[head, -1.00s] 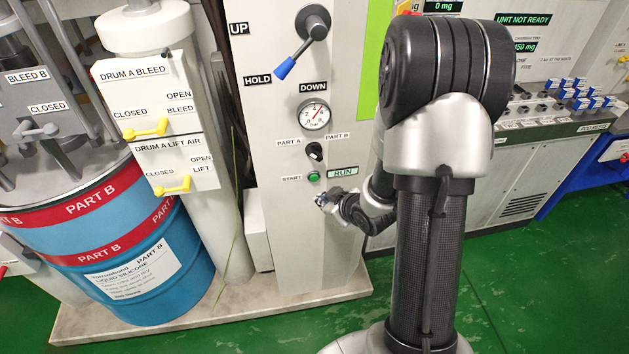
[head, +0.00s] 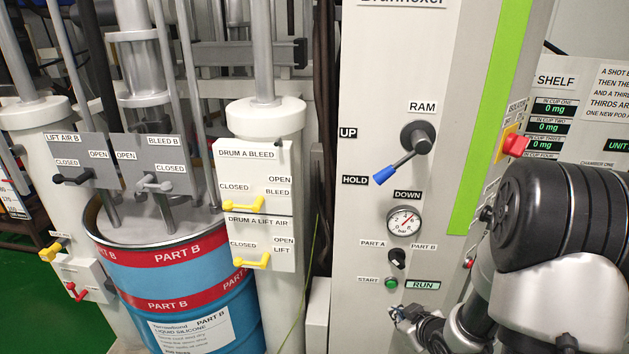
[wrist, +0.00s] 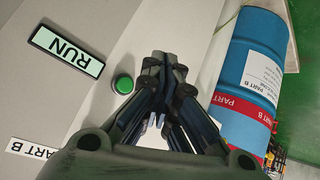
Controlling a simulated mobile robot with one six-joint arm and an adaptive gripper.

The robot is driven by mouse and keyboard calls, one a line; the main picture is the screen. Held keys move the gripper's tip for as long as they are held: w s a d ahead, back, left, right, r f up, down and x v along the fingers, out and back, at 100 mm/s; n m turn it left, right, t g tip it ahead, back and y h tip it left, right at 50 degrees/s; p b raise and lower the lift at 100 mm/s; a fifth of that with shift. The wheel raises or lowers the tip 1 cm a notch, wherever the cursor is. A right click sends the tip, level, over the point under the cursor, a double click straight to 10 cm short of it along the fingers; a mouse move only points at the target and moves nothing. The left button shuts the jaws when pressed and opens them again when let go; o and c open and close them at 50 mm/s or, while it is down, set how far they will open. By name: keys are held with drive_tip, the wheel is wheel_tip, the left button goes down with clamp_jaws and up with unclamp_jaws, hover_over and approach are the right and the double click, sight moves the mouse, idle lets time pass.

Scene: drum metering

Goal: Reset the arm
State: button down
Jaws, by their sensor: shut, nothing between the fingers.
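My gripper (head: 397,315) is in front of the grey control panel (head: 370,225), just below the green START button (head: 391,283) and the RUN display (head: 422,285). In the wrist view my gripper (wrist: 163,62) is shut and empty, its fingertips beside the green button (wrist: 123,84). I cannot tell whether they touch the panel. My arm (head: 560,225) comes in from the right, bent, and hides part of the panel's right side.
The blue-handled RAM lever (head: 398,167) points toward HOLD. The blue and red PART B drum (head: 185,270) stands at left, with yellow DRUM A valve handles (head: 248,205) beside it. A red knob (head: 516,145) sits above my arm.

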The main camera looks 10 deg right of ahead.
drive_tip(key=s+a+r+m+g+h, duration=0.1)
drive_tip(key=s+a+r, duration=0.15)
drive_tip(key=r, duration=0.55)
drive_tip(key=s+a+r+m+g+h, duration=0.1)
drive_tip(key=s+r+h, duration=0.1)
drive_tip(key=s+r, duration=0.35)
drive_tip(key=s+a+r+m+g+y, duration=0.1)
drive_tip(key=s+a+r, duration=0.3)
drive_tip(key=s, duration=0.3)
drive_tip(key=s+a+r+m+g+y, duration=0.1)
drive_tip(key=s+a+r, duration=0.3)
drive_tip(key=s+a, duration=0.3)
drive_tip(key=shift+s+r+g+y, duration=0.2)
drive_tip(key=shift+s+g+y, duration=0.2)
drive_tip(key=shift+s, duration=0.35)
